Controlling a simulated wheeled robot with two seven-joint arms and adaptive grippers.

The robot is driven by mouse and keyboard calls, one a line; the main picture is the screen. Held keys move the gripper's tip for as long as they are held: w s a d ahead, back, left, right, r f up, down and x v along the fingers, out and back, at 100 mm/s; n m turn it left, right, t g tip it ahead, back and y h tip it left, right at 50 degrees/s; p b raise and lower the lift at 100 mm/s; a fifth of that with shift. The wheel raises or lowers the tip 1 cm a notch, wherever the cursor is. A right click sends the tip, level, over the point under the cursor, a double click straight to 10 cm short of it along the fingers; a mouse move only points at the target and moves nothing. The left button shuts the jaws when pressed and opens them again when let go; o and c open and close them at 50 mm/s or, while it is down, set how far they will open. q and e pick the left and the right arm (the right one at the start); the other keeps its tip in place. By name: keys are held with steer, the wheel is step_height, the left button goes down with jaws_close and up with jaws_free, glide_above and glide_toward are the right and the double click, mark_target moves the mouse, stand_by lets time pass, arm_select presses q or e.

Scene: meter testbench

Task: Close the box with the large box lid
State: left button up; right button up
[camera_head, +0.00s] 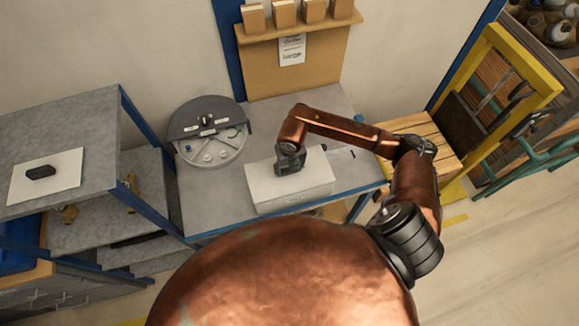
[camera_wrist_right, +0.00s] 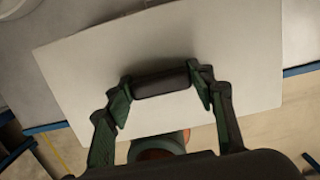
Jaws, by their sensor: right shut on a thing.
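A white box (camera_head: 295,203) stands on the grey table. A flat white lid (camera_head: 318,172) is over its top; I cannot tell whether it rests fully on the box or hovers just above. In the right wrist view the lid (camera_wrist_right: 235,65) fills most of the picture and hides the box. My right gripper (camera_head: 290,168) is over the lid, and in the wrist view it (camera_wrist_right: 160,85) is shut on the lid's black handle (camera_wrist_right: 160,82). Another white plate with a black handle (camera_head: 40,172) lies on the left shelf. My left gripper is not in view.
A round grey fixture (camera_head: 209,140) stands left of the box on the table (camera_head: 222,210). A pegboard with small boxes (camera_head: 292,62) rises behind. A wooden crate (camera_head: 425,130) and a yellow frame (camera_head: 500,100) are at the right. A grey shelf (camera_head: 85,120) stands at the left.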

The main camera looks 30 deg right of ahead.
steer(key=shift+f+b, duration=0.5)
steer(key=shift+f, duration=0.05)
stand_by(0.4)
steer(key=o, duration=1.3)
